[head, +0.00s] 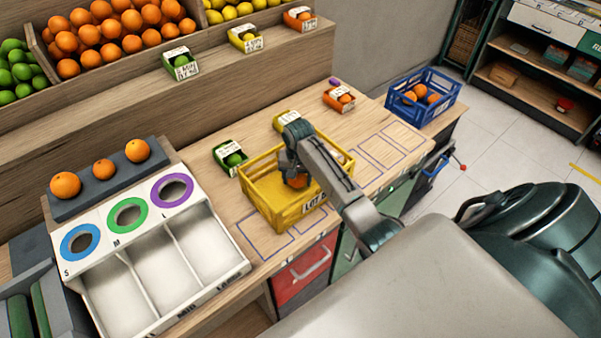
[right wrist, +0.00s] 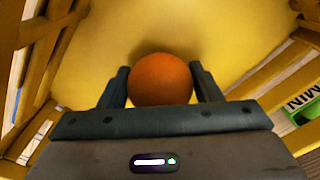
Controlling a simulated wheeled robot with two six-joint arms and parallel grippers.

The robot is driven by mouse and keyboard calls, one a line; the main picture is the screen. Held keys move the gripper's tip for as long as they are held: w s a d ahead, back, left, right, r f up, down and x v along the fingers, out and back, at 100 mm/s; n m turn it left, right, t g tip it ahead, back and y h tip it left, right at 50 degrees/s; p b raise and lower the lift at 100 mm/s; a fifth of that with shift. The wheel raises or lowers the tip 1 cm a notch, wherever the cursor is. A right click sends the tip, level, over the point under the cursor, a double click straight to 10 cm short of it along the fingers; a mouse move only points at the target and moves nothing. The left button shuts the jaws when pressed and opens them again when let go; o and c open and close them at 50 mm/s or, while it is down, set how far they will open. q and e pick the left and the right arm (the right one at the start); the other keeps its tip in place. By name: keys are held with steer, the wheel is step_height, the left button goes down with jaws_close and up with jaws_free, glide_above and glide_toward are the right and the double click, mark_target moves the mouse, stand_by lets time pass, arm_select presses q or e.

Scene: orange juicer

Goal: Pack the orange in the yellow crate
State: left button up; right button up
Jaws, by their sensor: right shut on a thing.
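The yellow crate (head: 277,213) stands on the wooden counter in the middle of the head view. My right gripper (head: 295,176) reaches down inside it from the right. In the right wrist view the orange (right wrist: 161,80) sits between the two fingers of my right gripper (right wrist: 162,88), which is shut on it. The yellow crate floor (right wrist: 225,30) lies beneath and around the orange, and slatted crate walls show at both sides. I cannot tell whether the orange touches the floor. In the head view the orange (head: 297,182) is mostly hidden by the gripper. My left gripper is not in view.
A white sizing tray (head: 205,290) with coloured rings stands left of the crate, with several oranges on a dark rack (head: 85,190) behind it. Small labelled boxes of fruit, such as a green one (head: 231,157), stand behind the crate. A blue crate (head: 449,100) holds oranges at the right.

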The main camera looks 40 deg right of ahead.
steer(key=o, duration=1.2)
steer(key=shift+r, duration=0.25)
step_height(320, 180, up, 10)
steer(key=shift+s+d+r+b, duration=0.1)
steer(key=shift+r+b, duration=0.1)
steer(key=shift+b, duration=1)
steer(key=shift+f, duration=0.1)
